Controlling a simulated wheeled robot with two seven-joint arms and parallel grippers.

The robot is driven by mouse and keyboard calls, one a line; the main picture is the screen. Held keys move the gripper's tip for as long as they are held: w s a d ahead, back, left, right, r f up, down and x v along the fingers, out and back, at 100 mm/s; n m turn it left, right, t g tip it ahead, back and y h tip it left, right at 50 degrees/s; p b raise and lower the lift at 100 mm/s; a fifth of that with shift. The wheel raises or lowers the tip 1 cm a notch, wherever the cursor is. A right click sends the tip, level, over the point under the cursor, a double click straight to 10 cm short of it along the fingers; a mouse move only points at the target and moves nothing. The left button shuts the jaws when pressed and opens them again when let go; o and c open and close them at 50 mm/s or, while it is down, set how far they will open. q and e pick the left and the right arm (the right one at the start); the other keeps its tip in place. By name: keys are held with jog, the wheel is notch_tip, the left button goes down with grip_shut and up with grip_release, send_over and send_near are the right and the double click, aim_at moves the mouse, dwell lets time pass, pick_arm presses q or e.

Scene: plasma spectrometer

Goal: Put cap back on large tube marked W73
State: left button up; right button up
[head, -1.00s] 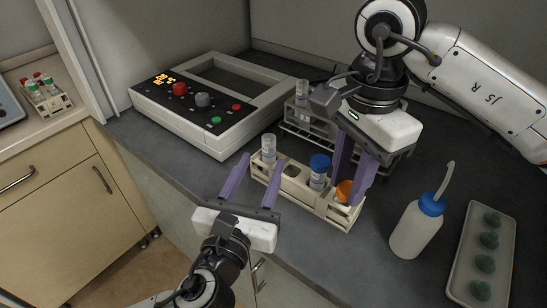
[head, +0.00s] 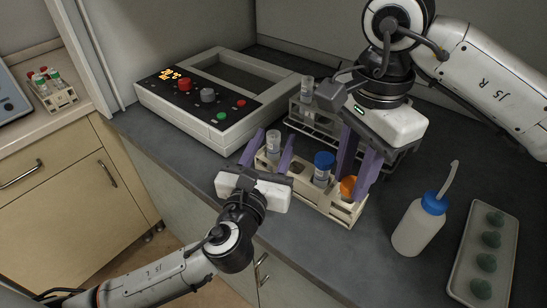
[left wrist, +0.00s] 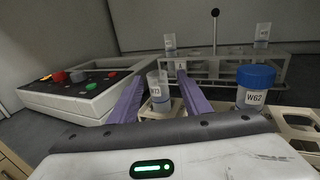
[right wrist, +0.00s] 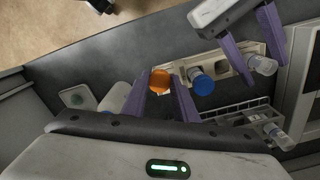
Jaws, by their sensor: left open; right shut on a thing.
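The uncapped clear tube marked W73 (left wrist: 158,92) stands upright in the front cream rack (head: 322,200); it also shows in the head view (head: 273,146). My left gripper (head: 271,140) is open, its purple fingers on either side of this tube, with gaps visible in the left wrist view. My right gripper (right wrist: 162,84) is shut on an orange cap (right wrist: 159,80), at the right end of the rack in the head view (head: 348,187). Whether a tube is under the orange cap, I cannot tell. A blue-capped tube marked W62 (left wrist: 254,85) stands between the grippers in the rack.
A grey rack (head: 300,120) with uncapped tubes stands behind. A control-panel machine (head: 208,98) is at the back left. A wash bottle (head: 418,228) and a tray with green objects (head: 468,262) are at the right. Counter before the bottle is clear.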

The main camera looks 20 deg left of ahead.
pick_arm(q)
jog(key=w, duration=0.5)
jog(key=shift+w+a+f, duration=0.1)
jog(key=shift+a+f, duration=0.1)
jog(key=shift+f, duration=0.05)
jog(key=shift+c, duration=0.5)
grip_shut()
